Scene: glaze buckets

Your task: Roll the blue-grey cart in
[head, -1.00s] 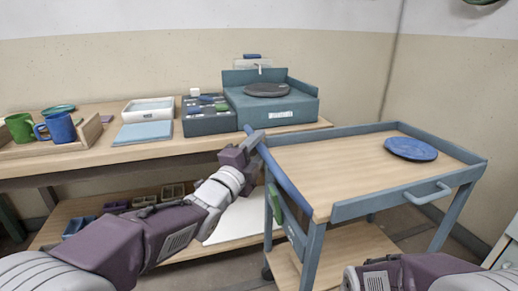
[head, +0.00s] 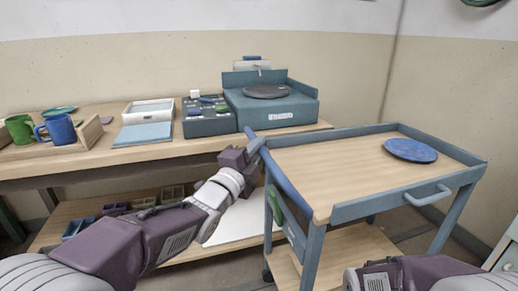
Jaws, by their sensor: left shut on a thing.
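The blue-grey cart (head: 345,211) stands to the right of centre, with a wooden top and a lower wooden shelf. Its left end, with a blue bar (head: 284,188), faces my left arm. My left gripper (head: 254,146) is at the far end of that bar and is shut on it; the fingertips are partly hidden. A blue plate (head: 410,150) lies on the cart's top toward the back right. My right arm shows at the bottom right, in front of the cart, but its gripper is out of the picture.
A wooden workbench (head: 150,149) runs along the wall, its right end close behind the cart. Floor shows right of the cart.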

